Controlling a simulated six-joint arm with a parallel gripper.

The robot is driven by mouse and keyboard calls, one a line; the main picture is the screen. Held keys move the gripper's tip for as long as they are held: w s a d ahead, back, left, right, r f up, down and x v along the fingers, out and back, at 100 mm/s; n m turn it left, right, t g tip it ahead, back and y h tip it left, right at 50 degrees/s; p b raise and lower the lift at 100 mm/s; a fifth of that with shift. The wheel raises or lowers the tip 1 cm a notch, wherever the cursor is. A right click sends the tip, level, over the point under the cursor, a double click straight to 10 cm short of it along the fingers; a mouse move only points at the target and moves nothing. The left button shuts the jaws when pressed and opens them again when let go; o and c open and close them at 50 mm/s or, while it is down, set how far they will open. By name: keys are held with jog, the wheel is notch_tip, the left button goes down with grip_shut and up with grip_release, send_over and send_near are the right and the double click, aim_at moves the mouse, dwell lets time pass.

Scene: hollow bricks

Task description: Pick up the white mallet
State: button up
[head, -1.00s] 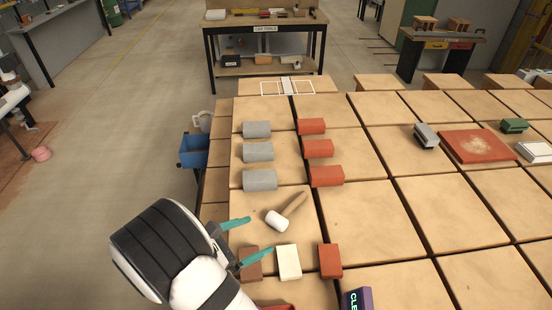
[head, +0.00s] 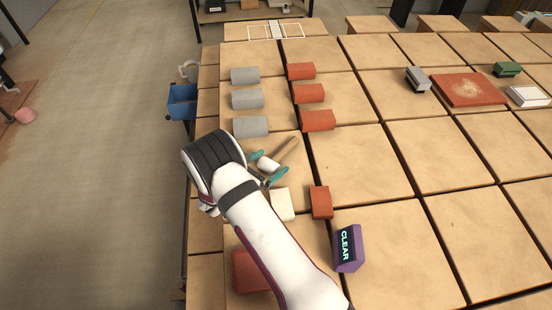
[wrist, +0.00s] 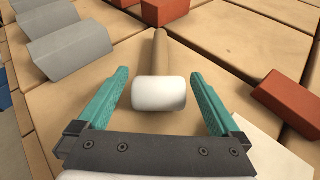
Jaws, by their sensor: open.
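The white mallet (head: 268,163) lies on the tan tiled surface, its wooden handle pointing away to the upper right. In the wrist view its white head (wrist: 159,93) sits between the two teal fingers, with a gap on each side, and its handle extends away from me. My gripper (head: 267,167) is open around the mallet head and does not visibly touch it. The fingers also show in the wrist view (wrist: 160,90), spread apart and empty.
Several grey bricks (head: 247,98) and red bricks (head: 309,93) stand beyond the mallet. A cream brick (head: 282,204) and a red brick (head: 321,202) lie nearer, beside my gripper. A purple CLEAR block (head: 348,248) stands at the front. The tiles to the right are mostly bare.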

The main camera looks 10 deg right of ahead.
grip_shut()
jog(key=shift+r, duration=2.05)
jog(key=s+d+r, duration=0.5)
jog(key=d+r, duration=0.2)
jog(key=d, duration=0.3)
jog(key=w+a+f, duration=0.1)
jog(key=a+f, duration=0.1)
jog(key=a, duration=0.1)
jog(key=w+a+f, duration=0.2)
jog(key=a, duration=0.1)
jog(key=w+a+f, duration=0.1)
jog(key=a+f, duration=0.1)
jog(key=a, duration=0.1)
jog(key=shift+w+a+f, duration=0.15)
jog(key=shift+w+a, duration=0.05)
jog(key=shift+a, duration=0.05)
jog(key=shift+w+a+f, duration=0.1)
jog(key=shift+a+f, duration=0.1)
jog(key=shift+f, duration=0.9)
jog(key=shift+w+a+f, duration=0.1)
jog(key=shift+a+f, duration=0.05)
jog(key=shift+f, duration=0.95)
